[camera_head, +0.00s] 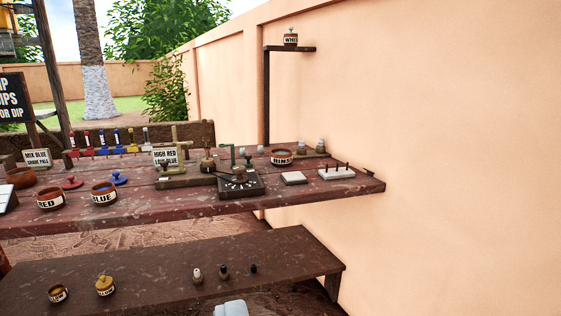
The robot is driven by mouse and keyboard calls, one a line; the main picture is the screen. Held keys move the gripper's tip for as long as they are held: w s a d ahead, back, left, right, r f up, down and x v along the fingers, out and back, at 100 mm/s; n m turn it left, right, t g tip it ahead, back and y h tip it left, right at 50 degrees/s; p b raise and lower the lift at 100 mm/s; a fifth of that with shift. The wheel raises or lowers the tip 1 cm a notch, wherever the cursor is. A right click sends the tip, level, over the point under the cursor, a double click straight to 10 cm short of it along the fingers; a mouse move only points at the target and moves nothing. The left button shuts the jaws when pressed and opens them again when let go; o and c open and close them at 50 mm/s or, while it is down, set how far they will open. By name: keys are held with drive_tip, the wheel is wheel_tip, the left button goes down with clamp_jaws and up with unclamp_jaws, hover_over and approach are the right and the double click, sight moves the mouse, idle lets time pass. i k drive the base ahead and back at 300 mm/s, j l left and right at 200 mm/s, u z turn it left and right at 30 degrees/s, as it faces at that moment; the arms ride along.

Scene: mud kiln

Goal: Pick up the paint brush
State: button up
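I cannot pick out a paint brush for certain. A row of several small upright sticks with coloured lower ends (117,141) stands at the back left of the red-brown table (230,203); they are too small to tell whether any is a brush. Small dark upright pegs stand on a white block (337,173) at the table's right end. My gripper does not show in this view, so its state and its place relative to these things are hidden.
Bowls labelled RED (50,200) and BLUE (103,194) stand at the front left of the table. A dark device (240,184) sits mid-table. A lower bench (150,270) holds small pots and pegs. The orange wall (430,150) bounds the right.

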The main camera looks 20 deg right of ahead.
sight(205, 122)
drive_tip(key=i+u, duration=0.15)
drive_tip(key=i, duration=0.4)
drive_tip(key=i+l+u, duration=0.1)
drive_tip(key=i, duration=0.45)
drive_tip(key=i+l+u, duration=0.15)
drive_tip(key=i, duration=0.35)
drive_tip(key=i+l+u, duration=0.15)
drive_tip(key=i+l, duration=0.15)
drive_tip(key=i, duration=0.25)
